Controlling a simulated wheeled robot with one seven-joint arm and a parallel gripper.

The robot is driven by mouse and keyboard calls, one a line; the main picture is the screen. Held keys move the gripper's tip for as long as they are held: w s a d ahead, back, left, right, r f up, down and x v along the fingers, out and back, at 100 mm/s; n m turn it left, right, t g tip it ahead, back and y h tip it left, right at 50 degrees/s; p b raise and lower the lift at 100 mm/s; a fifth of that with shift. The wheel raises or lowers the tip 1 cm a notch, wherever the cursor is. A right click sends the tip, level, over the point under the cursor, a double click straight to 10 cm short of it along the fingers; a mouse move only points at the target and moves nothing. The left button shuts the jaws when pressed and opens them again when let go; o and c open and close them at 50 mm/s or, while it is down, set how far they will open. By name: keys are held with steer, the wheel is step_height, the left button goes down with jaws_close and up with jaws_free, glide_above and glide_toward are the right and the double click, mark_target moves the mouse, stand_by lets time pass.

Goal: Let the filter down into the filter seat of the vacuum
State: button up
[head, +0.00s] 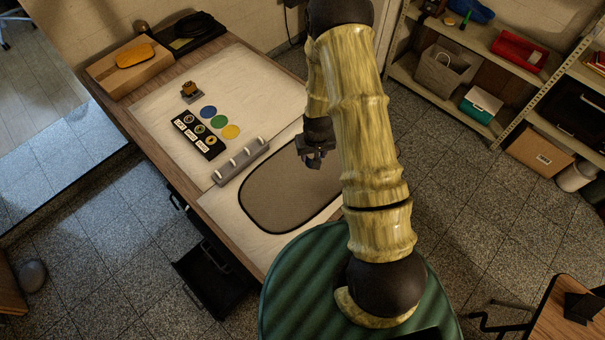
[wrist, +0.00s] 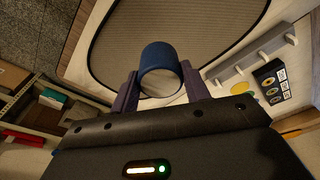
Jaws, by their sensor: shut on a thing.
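My gripper (head: 314,160) hangs over the grey mat (head: 262,205) on the table. In the wrist view my gripper (wrist: 160,92) is shut on a short round thing with a dark blue side (wrist: 158,53) and a pale greyish end; I take it to be the filter. It sits between the two fingers, with the mat behind it. In the head view the held thing is too hidden or small to make out. I cannot make out a vacuum or a filter seat in either view.
A grey rail with white pegs (head: 240,162) lies beside the mat. Beyond it are a black labelled panel (head: 199,136) and blue (head: 208,112), green (head: 219,121) and yellow (head: 231,131) discs. A small brass-coloured device (head: 190,91) stands farther back. A drawer (head: 210,272) is open below the table.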

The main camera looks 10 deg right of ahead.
steer(key=shift+f, duration=0.1)
steer(key=shift+m, duration=0.4)
steer(key=f+b, duration=0.1)
steer(key=b, duration=0.2)
steer(key=w+f+b, duration=0.1)
steer(key=b, duration=0.2)
steer(key=f+b, duration=0.2)
steer(key=b, duration=0.2)
steer(key=shift+w+a, duration=0.1)
steer(key=shift+w, duration=0.15)
steer(key=f+b, duration=0.1)
steer(key=b, duration=0.2)
steer(key=a+f+m+b, duration=0.1)
steer(key=b, duration=0.3)
steer(key=f+b, duration=0.1)
steer(key=b, duration=0.2)
steer(key=shift+w+a+b, duration=0.15)
steer(key=shift+w+b, duration=0.15)
steer(key=shift+w, duration=0.05)
steer(key=shift+f, duration=2.9)
